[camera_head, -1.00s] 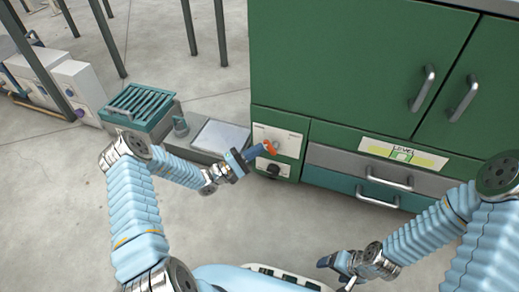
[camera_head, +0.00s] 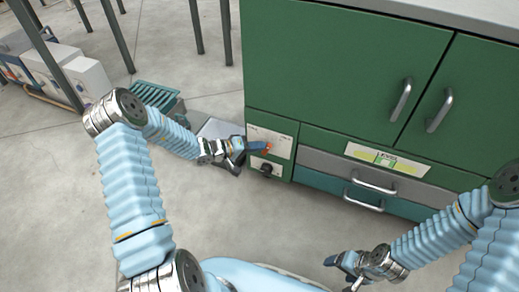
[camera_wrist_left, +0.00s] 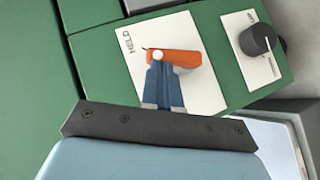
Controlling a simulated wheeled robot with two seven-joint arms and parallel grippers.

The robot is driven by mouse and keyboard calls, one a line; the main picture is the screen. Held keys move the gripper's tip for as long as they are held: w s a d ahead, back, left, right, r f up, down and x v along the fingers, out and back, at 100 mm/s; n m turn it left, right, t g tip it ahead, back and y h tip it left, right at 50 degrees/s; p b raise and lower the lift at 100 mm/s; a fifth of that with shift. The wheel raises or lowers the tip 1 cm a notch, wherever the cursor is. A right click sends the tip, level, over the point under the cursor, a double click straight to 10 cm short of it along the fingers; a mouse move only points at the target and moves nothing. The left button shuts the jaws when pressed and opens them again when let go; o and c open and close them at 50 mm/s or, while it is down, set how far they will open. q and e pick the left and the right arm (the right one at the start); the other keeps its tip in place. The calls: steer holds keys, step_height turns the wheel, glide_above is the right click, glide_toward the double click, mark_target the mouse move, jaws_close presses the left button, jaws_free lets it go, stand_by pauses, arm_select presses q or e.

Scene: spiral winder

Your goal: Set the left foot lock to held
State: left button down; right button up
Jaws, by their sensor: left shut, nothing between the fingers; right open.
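The orange lever (camera_wrist_left: 180,60) sits on a white plate (camera_wrist_left: 168,86) lettered HELD at its left end in the left wrist view. It lies across the plate, with a round white piece near its left end. In the head view the lever (camera_head: 266,148) shows as a small orange bit at the tip of my left gripper (camera_head: 258,147). That gripper is shut and empty. Its blue fingers (camera_wrist_left: 160,70) overlap the lever's lower edge; I cannot tell if they touch. My right gripper (camera_head: 335,261) is open and away from the cabinet, low in the head view.
A black knob (camera_wrist_left: 258,39) sits on a second plate beside the lever's plate. The green cabinet (camera_head: 330,65) has handled doors and drawers (camera_head: 363,196). A teal slatted box (camera_head: 157,97) stands left of it. The floor in front is clear.

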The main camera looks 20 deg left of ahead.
arm_select(q)
steer(key=d+m+y+b, duration=0.1)
steer(key=b, duration=0.5)
steer(key=shift+d+r+g+y, duration=0.1)
steer(key=shift+d+g+y, duration=0.2)
steer(key=shift+d, duration=0.1)
steer(key=shift+r, duration=0.15)
steer(key=w+a+r+p+v, duration=0.1)
steer(key=w+r+p+v, duration=0.1)
steer(key=v, duration=1)
steer(key=shift+s, duration=0.25)
steer(key=shift+a+r, duration=0.1)
